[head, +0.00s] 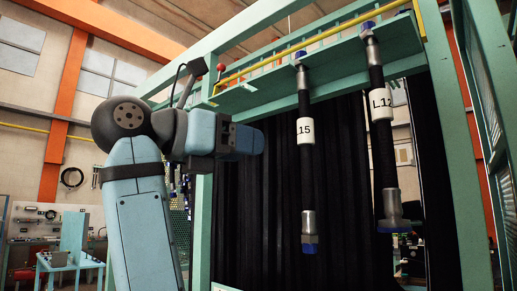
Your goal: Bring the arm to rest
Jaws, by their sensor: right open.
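My right arm rises from the bottom left of the head view and bends at a dark round joint, with a blue link reaching right in front of the frame. My left gripper is out of view. Hose L15 (306,180) and hose L12 (382,150) hang upright from the green rack (340,62), apart from my arm.
A yellow rail (310,42) runs along the rack top. A red knob (221,67) stands near the link. A dark curtain (270,200) hangs behind the hoses. A green bench (72,262) stands at the far left. Green posts flank the rack.

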